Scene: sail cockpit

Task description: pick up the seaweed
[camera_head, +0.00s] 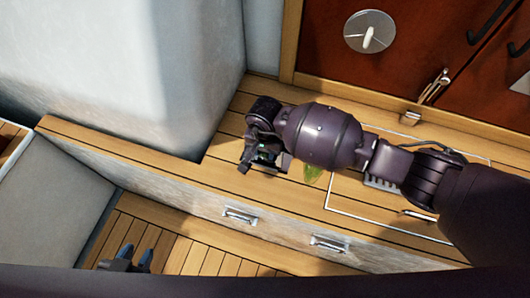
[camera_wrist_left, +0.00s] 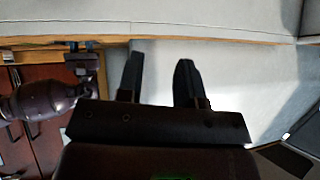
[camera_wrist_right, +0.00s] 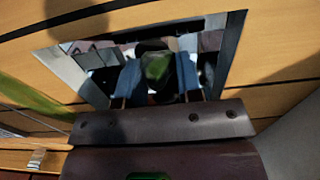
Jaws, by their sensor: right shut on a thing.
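A flat green piece of seaweed (camera_head: 313,172) lies on the wooden bench, partly hidden under my right arm. A green strip (camera_wrist_right: 35,105) also shows on the wood at the left of the right wrist view. My right gripper (camera_head: 250,158) is low over the bench, left of that seaweed. In the right wrist view its fingers (camera_wrist_right: 160,82) are shut on a dark green thing (camera_wrist_right: 157,67); I cannot tell whether this is another piece of seaweed. My left gripper (camera_head: 130,262) is open and empty at the lower left, away from the bench; its spread fingers (camera_wrist_left: 157,82) show in the left wrist view.
A light-rimmed, four-sided shape (camera_wrist_right: 62,75) surrounds the right fingertips; I cannot tell its depth. The bench front has metal handles (camera_head: 240,216). Red-brown cabinet doors (camera_head: 425,45) stand behind, and a pale wall (camera_head: 140,70) rises at the left. The wooden floor (camera_head: 190,255) below is clear.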

